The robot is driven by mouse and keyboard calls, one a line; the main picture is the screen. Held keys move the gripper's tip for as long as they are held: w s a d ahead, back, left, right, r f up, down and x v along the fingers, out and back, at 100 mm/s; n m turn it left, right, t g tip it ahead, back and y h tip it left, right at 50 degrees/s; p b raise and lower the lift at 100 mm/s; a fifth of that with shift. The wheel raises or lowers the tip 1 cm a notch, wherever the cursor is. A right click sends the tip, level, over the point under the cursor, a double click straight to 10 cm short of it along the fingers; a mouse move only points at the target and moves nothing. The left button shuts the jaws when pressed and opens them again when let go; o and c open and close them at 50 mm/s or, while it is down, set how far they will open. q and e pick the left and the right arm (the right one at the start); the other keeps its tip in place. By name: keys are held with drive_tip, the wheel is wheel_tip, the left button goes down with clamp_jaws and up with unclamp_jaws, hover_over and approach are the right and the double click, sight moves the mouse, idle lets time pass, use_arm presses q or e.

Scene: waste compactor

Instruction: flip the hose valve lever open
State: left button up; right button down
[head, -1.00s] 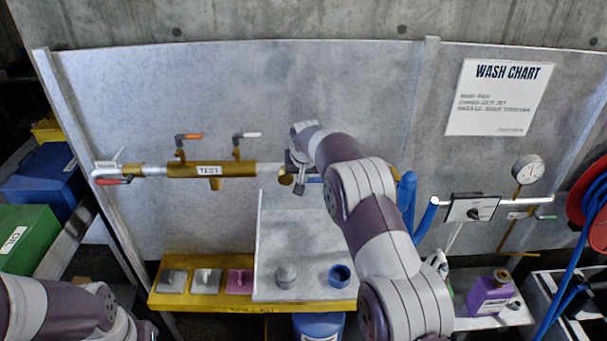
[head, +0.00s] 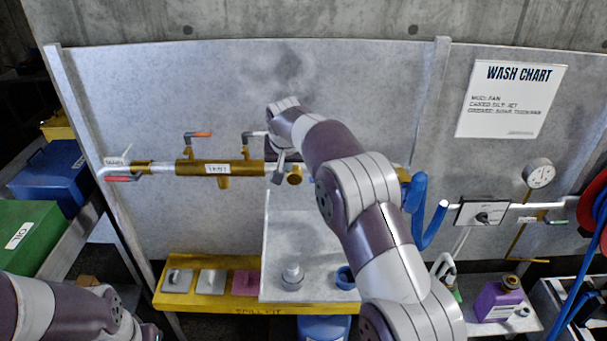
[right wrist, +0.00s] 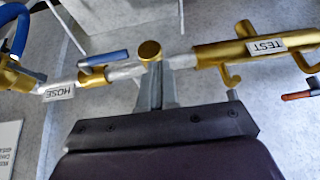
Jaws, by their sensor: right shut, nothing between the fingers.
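The hose valve lever (right wrist: 103,57) is blue in the right wrist view and lies roughly along the pipe, beside a white HOSE label (right wrist: 59,92). Its brass valve body (right wrist: 92,76) sits just under it. My right gripper (right wrist: 155,72) is shut and empty, with its fingertips close to the pipe by a round brass cap (right wrist: 150,50), to the right of the lever and apart from it. My left gripper is out of view.
The brass TEST manifold (head: 192,167) has a red-handled lever (head: 202,134) and a white-handled lever (head: 255,134) above it. Blue hose (head: 416,195) hangs right of my arm. A yellow shelf (head: 225,302) stands below.

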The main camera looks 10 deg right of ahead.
drive_tip(key=shift+s+a+r, duration=0.1)
drive_tip(key=shift+a+r, duration=0.2)
drive_tip(key=shift+a, duration=0.2)
drive_tip(key=shift+s+a+r, duration=0.1)
drive_tip(key=shift+a+r, duration=0.15)
drive_tip(key=shift+a, duration=0.25)
drive_tip(key=s+d+f+n+g+b, duration=0.1)
drive_tip(key=s+f+n+g+b, duration=0.15)
drive_tip(key=s+f, duration=0.95)
drive_tip(key=s+d+f+g+b, duration=0.1)
drive_tip(key=s+d+f+b, duration=0.1)
drive_tip(key=s, duration=1)
drive_tip(key=s+d+f+b, duration=0.2)
drive_tip(key=s+d+f, duration=0.1)
drive_tip(key=s, duration=0.9)
drive_tip(key=shift+s+f+g+y, duration=0.15)
drive_tip(key=shift+s+g+y, duration=0.2)
drive_tip(key=shift+y, duration=0.05)
drive_tip(key=shift+d, duration=0.1)
